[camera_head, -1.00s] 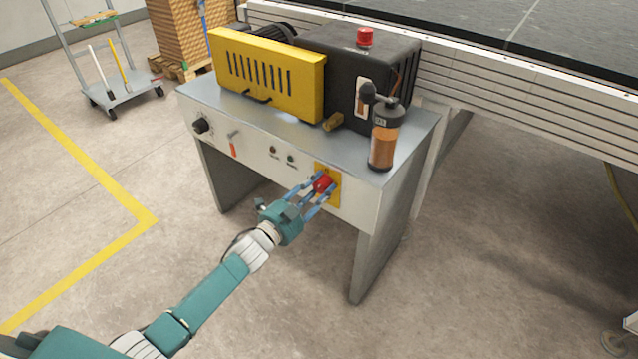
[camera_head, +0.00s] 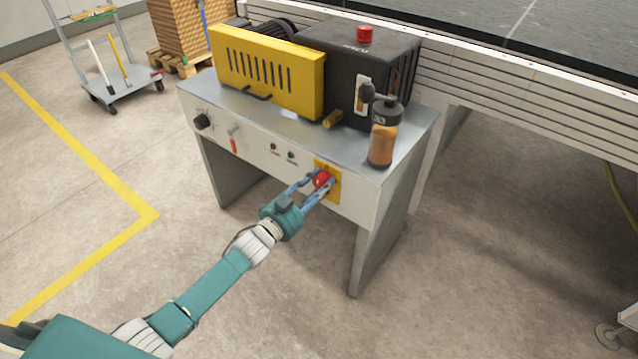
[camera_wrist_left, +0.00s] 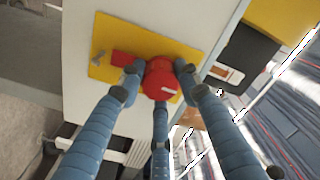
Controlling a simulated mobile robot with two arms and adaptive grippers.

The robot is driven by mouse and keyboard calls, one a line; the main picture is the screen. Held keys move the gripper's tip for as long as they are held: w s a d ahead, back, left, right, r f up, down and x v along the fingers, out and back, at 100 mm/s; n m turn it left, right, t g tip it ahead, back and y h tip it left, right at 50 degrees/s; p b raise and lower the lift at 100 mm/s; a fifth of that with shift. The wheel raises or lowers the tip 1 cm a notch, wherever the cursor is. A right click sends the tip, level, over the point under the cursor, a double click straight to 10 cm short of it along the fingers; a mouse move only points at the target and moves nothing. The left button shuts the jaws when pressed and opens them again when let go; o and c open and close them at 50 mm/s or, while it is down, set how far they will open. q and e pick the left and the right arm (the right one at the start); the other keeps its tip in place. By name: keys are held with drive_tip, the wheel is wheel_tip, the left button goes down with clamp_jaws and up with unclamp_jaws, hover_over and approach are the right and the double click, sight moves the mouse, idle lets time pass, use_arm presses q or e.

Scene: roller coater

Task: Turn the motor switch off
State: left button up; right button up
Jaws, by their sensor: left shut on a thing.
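The motor switch is a red rotary knob (camera_head: 322,180) on a yellow plate (camera_head: 334,188) at the right end of the machine's front panel. My left gripper (camera_head: 320,184) has its blue fingers closed around the knob from the front. In the left wrist view the red knob (camera_wrist_left: 160,78) sits between the fingertips, with a red bar reaching left across the yellow plate (camera_wrist_left: 108,32). A small grey part (camera_wrist_left: 98,57) shows on the plate's left. The fingers hide part of the knob's edges. My right gripper is not in view.
On the same panel are a black dial (camera_head: 202,121), a red-handled lever (camera_head: 233,142) and two small lamps. An orange bottle (camera_head: 383,140) stands on the cabinet top above the switch. A conveyor frame (camera_head: 520,95) runs along the right. The floor in front is clear.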

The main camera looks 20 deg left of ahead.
use_arm(q)
drive_tip(key=o, duration=1.2)
drive_tip(key=shift+c, duration=0.2)
drive_tip(key=v, duration=1.2)
